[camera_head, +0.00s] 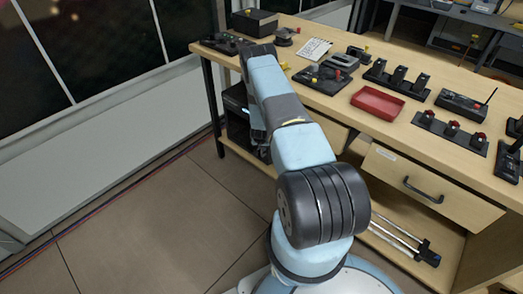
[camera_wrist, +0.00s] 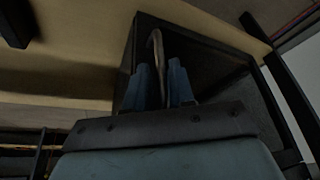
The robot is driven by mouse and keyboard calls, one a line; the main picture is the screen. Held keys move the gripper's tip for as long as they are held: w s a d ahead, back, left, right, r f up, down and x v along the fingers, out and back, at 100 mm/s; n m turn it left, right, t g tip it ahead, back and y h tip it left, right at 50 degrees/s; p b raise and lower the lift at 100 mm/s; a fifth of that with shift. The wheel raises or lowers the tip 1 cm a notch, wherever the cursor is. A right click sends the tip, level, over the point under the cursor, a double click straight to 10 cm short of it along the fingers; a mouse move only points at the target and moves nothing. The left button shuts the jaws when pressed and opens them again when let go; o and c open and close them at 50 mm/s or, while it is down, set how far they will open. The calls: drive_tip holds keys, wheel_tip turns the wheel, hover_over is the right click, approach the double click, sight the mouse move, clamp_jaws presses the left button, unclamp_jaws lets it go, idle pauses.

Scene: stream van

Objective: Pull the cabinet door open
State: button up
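The cabinet (camera_wrist: 220,72) is a dark box under the left end of the wooden workbench. In the head view it (camera_head: 238,128) shows partly, behind my arm. Its door looks closed in the wrist view, though the dark faces are hard to tell apart. A thin curved handle (camera_wrist: 157,42) stands out from its front. My gripper (camera_wrist: 162,82) has its two blue fingers close on either side of the handle, with little gap, and looks shut on it. In the head view my fingers are hidden by my arm.
The workbench (camera_head: 330,100) carries a red tray (camera_head: 377,102), a black box (camera_head: 254,22) and several devices. A drawer with a black handle (camera_head: 423,190) is at right. A lower shelf holds metal rods (camera_head: 397,232). Tiled floor (camera_head: 140,205) is clear at left, beside the window wall.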

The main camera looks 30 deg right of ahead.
drive_tip(key=shift+x, duration=1.45)
clamp_jaws()
